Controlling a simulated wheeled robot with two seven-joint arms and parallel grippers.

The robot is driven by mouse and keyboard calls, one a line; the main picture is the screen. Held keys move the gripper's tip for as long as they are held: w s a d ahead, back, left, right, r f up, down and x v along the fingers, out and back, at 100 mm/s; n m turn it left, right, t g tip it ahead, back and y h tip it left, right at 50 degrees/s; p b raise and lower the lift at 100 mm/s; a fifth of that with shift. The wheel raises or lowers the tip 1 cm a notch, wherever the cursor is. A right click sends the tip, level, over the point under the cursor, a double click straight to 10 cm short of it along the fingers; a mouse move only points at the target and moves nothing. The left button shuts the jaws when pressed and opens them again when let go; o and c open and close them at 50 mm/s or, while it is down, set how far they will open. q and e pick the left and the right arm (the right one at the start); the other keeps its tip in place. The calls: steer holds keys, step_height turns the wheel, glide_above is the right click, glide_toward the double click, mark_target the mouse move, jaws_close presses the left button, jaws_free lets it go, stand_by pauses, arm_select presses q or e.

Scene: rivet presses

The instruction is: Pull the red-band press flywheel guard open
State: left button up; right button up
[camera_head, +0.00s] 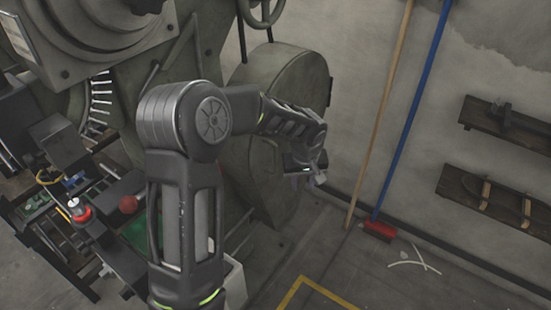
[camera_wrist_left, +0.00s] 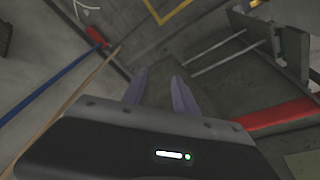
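The rounded grey-green flywheel guard (camera_head: 262,85) stands on the right side of the large press (camera_head: 205,45) in the head view. My arm covers part of it. No red band shows on the press there, but a red strip (camera_wrist_left: 278,116) shows at the right in the left wrist view. My left gripper (camera_head: 312,178) is at the guard's right side, near its outer edge. In the left wrist view its two fingers (camera_wrist_left: 160,92) are apart, with nothing clearly held between them. Whether they touch the guard I cannot tell. My right gripper is out of view.
A wooden pole (camera_head: 380,110) and a blue-handled broom with a red head (camera_head: 380,229) lean on the wall to the right. Wall shelves (camera_head: 490,203) are further right. Floor with a yellow line (camera_head: 290,291) is open below. A cluttered bench is at left.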

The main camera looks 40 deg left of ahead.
mark_target(276, 154)
arm_select(q)
steer(key=a+r+n, duration=0.1)
steer(key=a+r, duration=0.2)
steer(key=a+r+n+y, duration=0.1)
steer(key=a+r, duration=0.1)
steer(key=r, duration=0.1)
steer(key=a+r+n+y, duration=0.1)
steer(key=a+r, duration=0.2)
steer(key=shift+w+a+r, duration=0.15)
steer(key=shift+a+r, duration=0.2)
steer(key=shift+f, duration=0.15)
steer(key=p+x, duration=0.1)
steer(key=x, duration=0.6)
steer(key=shift+w+a+f, duration=0.15)
steer(key=shift+a+f, duration=0.05)
steer(key=shift+f, duration=0.1)
jaws_close()
stand_by(0.5)
